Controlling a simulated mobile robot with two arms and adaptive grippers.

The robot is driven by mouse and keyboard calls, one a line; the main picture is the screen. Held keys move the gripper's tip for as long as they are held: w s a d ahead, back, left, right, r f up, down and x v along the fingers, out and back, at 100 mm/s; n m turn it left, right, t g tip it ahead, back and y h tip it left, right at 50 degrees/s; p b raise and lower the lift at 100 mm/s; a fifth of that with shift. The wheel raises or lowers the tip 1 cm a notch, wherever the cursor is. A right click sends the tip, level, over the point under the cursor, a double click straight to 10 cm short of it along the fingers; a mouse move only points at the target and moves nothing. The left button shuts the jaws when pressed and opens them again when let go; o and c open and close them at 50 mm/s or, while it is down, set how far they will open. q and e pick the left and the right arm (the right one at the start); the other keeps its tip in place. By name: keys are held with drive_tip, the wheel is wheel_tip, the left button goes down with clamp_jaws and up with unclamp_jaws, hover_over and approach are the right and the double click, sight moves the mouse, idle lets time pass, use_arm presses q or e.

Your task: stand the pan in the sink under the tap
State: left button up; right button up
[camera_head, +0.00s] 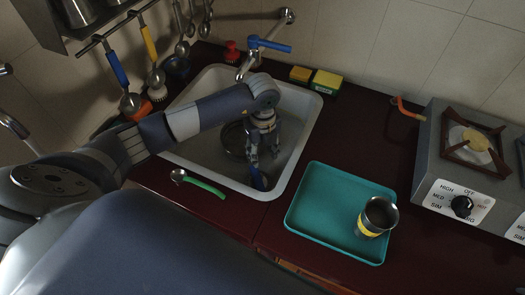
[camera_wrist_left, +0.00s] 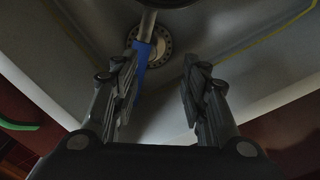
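The white sink (camera_head: 307,128) holds a dark round pan (camera_head: 233,140), partly hidden behind my left arm. Its blue handle (camera_head: 257,180) points toward the sink's front. The tap (camera_head: 252,58) with a blue lever stands at the back edge, its spout over the sink. My left gripper (camera_head: 262,160) reaches down into the sink near the handle. In the left wrist view the gripper (camera_wrist_left: 160,80) has its fingers apart, and the blue handle (camera_wrist_left: 143,60) lies close by the left finger; contact is unclear. The pan's edge (camera_wrist_left: 170,3) shows at the top. My right gripper is not in view.
A teal tray (camera_head: 310,215) with a metal cup (camera_head: 378,215) lies right of the sink. Sponges (camera_head: 315,79) and a red brush (camera_head: 232,52) stand behind it. A green-handled tool (camera_head: 200,184) lies at the front rim. A stove (camera_head: 465,165) is far right.

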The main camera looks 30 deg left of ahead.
use_arm(q)
wheel_tip(320, 180, up, 13)
drive_tip(key=b, duration=0.1)
drive_tip(key=shift+b, duration=0.4)
drive_tip(key=shift+r, duration=0.1)
idle(0.3)
drive_tip(key=shift+r, duration=0.1)
